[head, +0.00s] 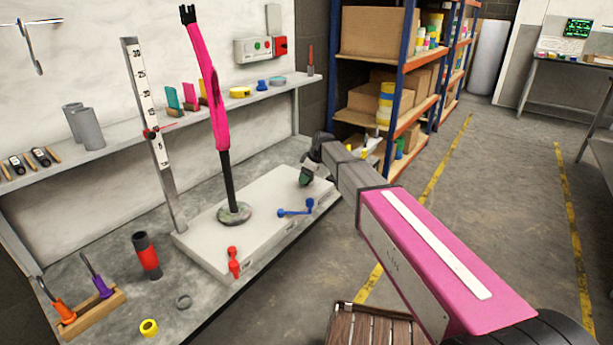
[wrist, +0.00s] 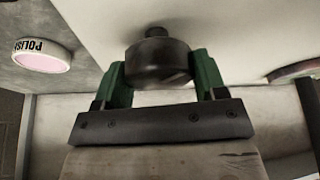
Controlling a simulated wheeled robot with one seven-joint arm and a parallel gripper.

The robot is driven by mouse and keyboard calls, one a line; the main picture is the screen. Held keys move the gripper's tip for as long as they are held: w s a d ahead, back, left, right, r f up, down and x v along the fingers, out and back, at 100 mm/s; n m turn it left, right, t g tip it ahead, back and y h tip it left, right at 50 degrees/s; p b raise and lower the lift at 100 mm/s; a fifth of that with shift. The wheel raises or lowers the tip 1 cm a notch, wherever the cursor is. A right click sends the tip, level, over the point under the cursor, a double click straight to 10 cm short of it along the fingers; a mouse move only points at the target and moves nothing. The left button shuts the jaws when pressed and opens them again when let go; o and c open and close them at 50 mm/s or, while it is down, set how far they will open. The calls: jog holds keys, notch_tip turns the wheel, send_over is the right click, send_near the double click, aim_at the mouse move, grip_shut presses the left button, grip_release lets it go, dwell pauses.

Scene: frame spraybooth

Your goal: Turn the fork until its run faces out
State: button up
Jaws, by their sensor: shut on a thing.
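The fork (head: 214,100) is pink and stands upright, with a dark crown at its top and a black stem below. The stem rises from a round grey foot (head: 235,213) on a pale slab (head: 200,240). My gripper (head: 306,176) is at the slab's far right end, well apart from the fork. In the wrist view its green fingers (wrist: 160,78) are shut on a dark round knob (wrist: 158,58), one finger on each side. The knob's base is partly hidden.
A blue lever (head: 295,210) and a red lever (head: 233,262) are on the slab. A graduated post (head: 150,120) stands left of the fork. A red-and-black cylinder (head: 146,256) is on the bench. A wooden crate (head: 372,330) is on the floor below my arm. Open floor lies right.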

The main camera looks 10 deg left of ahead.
jog(key=n+g, duration=0.2)
jog(key=n, duration=0.3)
jog(key=shift+n, duration=0.4)
dwell(0.3)
jog(key=o, duration=0.9)
jog(key=shift+h, duration=0.3)
jog(key=v, duration=1)
jog(key=shift+d+r, duration=0.2)
jog(key=shift+r, duration=0.15)
